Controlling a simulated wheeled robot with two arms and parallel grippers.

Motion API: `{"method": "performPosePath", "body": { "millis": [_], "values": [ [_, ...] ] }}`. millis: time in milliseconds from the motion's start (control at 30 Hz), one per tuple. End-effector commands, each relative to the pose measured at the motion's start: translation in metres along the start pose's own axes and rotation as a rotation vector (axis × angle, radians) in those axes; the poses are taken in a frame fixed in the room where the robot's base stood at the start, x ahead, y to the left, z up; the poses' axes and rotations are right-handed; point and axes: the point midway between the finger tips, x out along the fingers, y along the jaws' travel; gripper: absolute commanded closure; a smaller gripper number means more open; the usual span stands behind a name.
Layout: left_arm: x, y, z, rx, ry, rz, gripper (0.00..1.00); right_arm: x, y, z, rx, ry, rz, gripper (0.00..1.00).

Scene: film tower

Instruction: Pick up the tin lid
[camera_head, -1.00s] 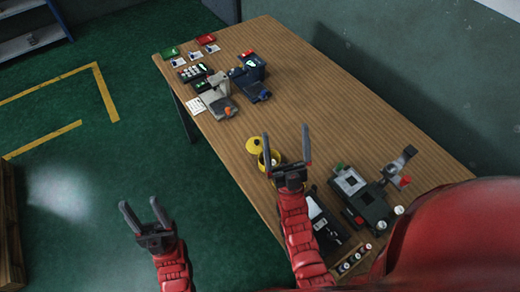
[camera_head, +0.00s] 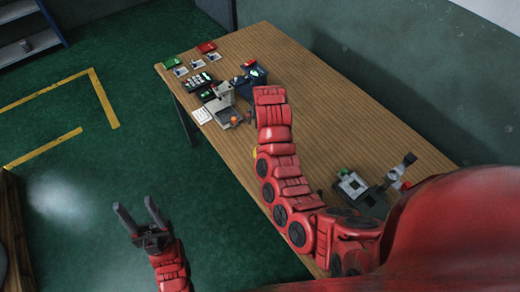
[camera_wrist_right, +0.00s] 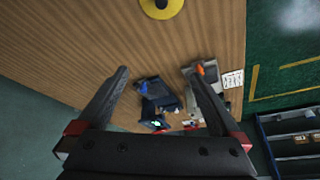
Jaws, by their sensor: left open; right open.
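A round yellow piece (camera_wrist_right: 149,10) with a dark centre, which looks like the tin lid, lies on the wooden table and is cut by the top edge of the right wrist view. In the head view only a thin yellow sliver (camera_head: 255,153) shows beside my right arm; the rest, and the tin, are hidden behind that arm. My right gripper (camera_wrist_right: 158,72) is open and empty above the table, apart from the yellow piece. Its fingers are hidden in the head view. My left gripper (camera_head: 134,206) is open and empty over the green floor, left of the table.
A grey device (camera_head: 226,113) and a dark blue device (camera_head: 250,80) stand at the table's far end, with small cards and red and green boxes behind. Another device (camera_head: 352,186) stands at the near right. The table's right middle is clear. A wall runs along the right.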

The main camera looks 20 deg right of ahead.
Motion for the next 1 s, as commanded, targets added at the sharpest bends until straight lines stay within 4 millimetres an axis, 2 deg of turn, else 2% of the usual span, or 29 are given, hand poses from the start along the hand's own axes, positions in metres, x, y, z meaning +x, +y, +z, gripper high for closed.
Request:
{"method": "performPosePath", "body": {
  "millis": [33, 133, 200, 300, 467, 700, 733, 767, 800, 1000],
  "values": [
    [0.005, 0.0, -0.001, 0.0, 0.0, 0.0, 0.45, -0.014, 0.001, 0.005, 0.004, -0.068, 0.005, 0.0],
    [0.007, 0.0, -0.001, 0.0, 0.0, 0.0, 0.45, -0.032, 0.004, 0.024, 0.01, -0.197, 0.017, 0.0],
    [0.008, 0.0, -0.001, 0.0, 0.0, 0.0, 0.45, -0.041, 0.006, 0.032, 0.013, -0.253, 0.023, 0.0],
    [0.004, 0.0, -0.001, 0.0, 0.0, 0.0, 0.45, -0.042, 0.006, 0.04, 0.014, -0.291, 0.027, 0.0],
    [-0.015, 0.001, 0.003, 0.0, 0.0, 0.0, 0.45, -0.017, 0.007, 0.05, 0.012, -0.299, 0.028, 0.0],
    [-0.058, 0.003, 0.01, 0.0, 0.0, 0.0, 0.45, 0.033, 0.008, 0.064, 0.012, -0.295, 0.028, 0.0],
    [-0.056, 0.003, 0.009, 0.0, 0.0, 0.0, 0.45, 0.034, 0.009, 0.064, 0.014, -0.296, 0.029, 0.0],
    [-0.043, 0.002, 0.007, 0.0, -0.001, 0.0, 0.45, 0.031, 0.009, 0.063, 0.015, -0.299, 0.028, 0.0],
    [-0.038, 0.002, 0.006, 0.0, 0.0, 0.0, 0.45, 0.037, 0.009, 0.065, 0.015, -0.302, 0.028, 0.0],
    [-0.03, 0.002, 0.005, 0.0, 0.0, 0.0, 0.45, 0.063, 0.009, 0.072, 0.013, -0.299, 0.027, 0.0]
  ]
}}
